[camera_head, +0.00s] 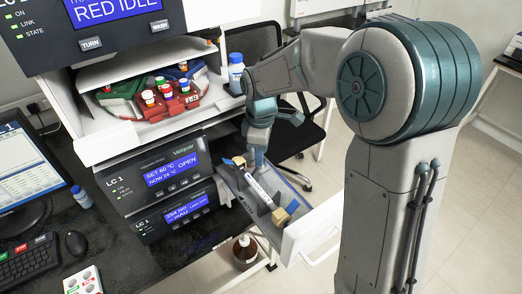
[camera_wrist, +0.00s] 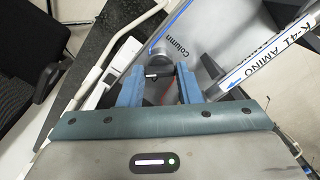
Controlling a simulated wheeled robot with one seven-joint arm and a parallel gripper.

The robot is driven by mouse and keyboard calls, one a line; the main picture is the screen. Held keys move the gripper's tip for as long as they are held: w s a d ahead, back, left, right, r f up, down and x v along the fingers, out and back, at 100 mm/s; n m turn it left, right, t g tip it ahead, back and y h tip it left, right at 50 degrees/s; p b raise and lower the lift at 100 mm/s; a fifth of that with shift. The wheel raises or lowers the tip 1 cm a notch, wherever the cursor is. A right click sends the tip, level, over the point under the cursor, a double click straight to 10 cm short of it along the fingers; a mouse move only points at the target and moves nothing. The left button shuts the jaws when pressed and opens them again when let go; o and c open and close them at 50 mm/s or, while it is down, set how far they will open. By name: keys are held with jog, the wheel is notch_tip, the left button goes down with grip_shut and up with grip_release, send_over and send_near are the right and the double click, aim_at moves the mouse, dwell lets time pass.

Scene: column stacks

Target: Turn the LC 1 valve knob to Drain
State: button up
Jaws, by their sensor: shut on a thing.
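My gripper (camera_wrist: 158,74) is shut on a small dark knob (camera_wrist: 157,69), which shows between its two blue fingers in the wrist view. The knob sits by a grey panel (camera_wrist: 205,42) marked "Column". No Drain mark is readable, so I cannot tell the knob's setting. In the head view my gripper (camera_head: 258,153) reaches down at the upper end of the open compartment beside the LC 1 unit (camera_head: 122,198). There the knob is hidden by the gripper. The LC 1 display (camera_head: 172,172) reads "SET 60 °C", "NOW 24 °C" and "OPEN".
A white column (camera_head: 259,188), labelled K-41 AMINO in the wrist view (camera_wrist: 262,60), lies in the open compartment close to my gripper. A white door panel (camera_head: 312,228) stands out at right. A red rack of vials (camera_head: 178,103) and a white bottle (camera_head: 236,75) are above.

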jog(key=o, duration=1)
notch_tip(320, 180, up, 14)
jog(key=shift+f+b, duration=0.1)
jog(key=shift+b, duration=0.3)
